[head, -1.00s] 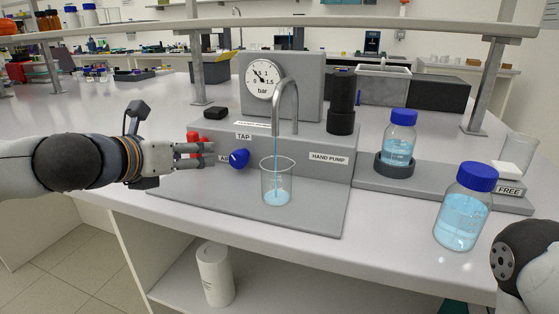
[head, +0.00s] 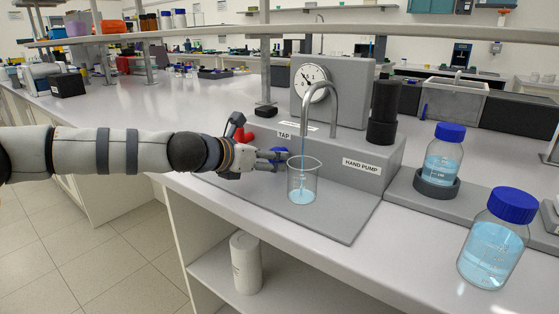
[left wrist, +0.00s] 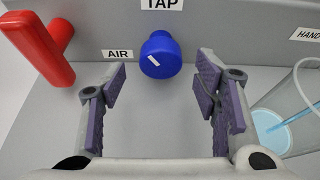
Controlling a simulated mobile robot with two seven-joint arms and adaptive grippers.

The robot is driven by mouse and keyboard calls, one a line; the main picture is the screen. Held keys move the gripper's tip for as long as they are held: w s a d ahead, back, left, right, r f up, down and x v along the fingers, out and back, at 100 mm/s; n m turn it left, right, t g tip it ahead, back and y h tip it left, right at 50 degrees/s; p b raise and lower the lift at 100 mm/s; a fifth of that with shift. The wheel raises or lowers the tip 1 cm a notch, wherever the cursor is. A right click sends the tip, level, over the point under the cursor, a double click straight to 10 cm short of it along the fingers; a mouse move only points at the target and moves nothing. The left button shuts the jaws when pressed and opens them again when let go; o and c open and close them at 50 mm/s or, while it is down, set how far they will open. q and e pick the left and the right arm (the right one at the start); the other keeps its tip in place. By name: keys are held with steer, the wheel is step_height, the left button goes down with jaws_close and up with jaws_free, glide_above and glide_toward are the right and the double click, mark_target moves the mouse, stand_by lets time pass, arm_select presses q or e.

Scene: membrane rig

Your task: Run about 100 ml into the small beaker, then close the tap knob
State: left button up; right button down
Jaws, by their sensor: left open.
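The small beaker (head: 303,172) stands upright under the curved metal spout (head: 335,95). A thin stream of water runs from the spout into it, and shallow blue water covers its bottom. Its graduations are too small to read. The blue tap knob (left wrist: 160,55) sits on the rig's front face below the TAP label, with a slanted white mark. My left gripper (left wrist: 164,88) is open and empty, its fingers on either side of the space just before the knob, apart from it. In the head view the left gripper (head: 272,158) partly hides the knob (head: 281,150).
A red handle (left wrist: 40,48) by the AIR label is left of the knob. The beaker (left wrist: 288,118) is close right of my fingers. A pressure gauge (head: 312,82) and black hand pump (head: 383,112) stand behind. Two blue-capped bottles (head: 443,160) (head: 493,245) are at right.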

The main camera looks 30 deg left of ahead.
arm_select(q)
steer(key=shift+x, duration=1.2)
steer(key=shift+w+r, duration=0.15)
steer(key=shift+r, duration=0.05)
steer(key=c, duration=1.1)
steer(key=n+h, duration=0.2)
steer(key=shift+a+r+n, duration=0.1)
steer(key=shift+a+n, duration=0.05)
steer(key=shift+n, duration=0.15)
steer(key=shift+c, duration=0.2)
steer(key=shift+n+h, duration=0.3)
steer(key=shift+n, duration=0.2)
steer(key=o, duration=1.1)
steer(key=shift+o, duration=0.2)
